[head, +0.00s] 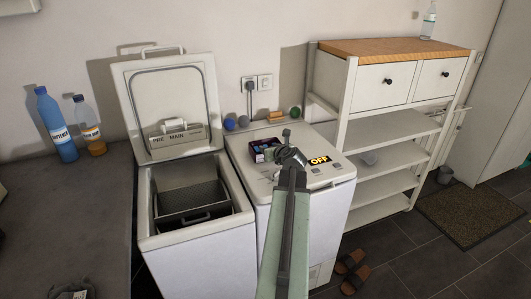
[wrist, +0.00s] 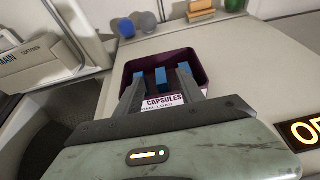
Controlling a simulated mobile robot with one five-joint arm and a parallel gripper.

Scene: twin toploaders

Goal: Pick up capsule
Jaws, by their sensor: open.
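A dark purple box labelled "CAPSULES" (wrist: 195,58) stands open on the lid of the closed white toploader; it also shows in the head view (head: 262,150). Blue upright pieces show at it, and the middle one looks like a capsule (wrist: 160,76). The outer blue patches line up with my finger ends, so I cannot tell whether they are capsules or fingertips. My gripper (wrist: 160,84) is open, its two grey fingers over the near side of the box, one on each side of the middle blue piece. In the head view my gripper (head: 284,146) is at the box's right side.
The left toploader (head: 200,232) has its lid raised and its drum open. The right toploader (head: 330,178) has an "OFF" display. Several balls and a wooden block (head: 275,116) lie along its back. A white shelf unit (head: 388,125) stands to the right.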

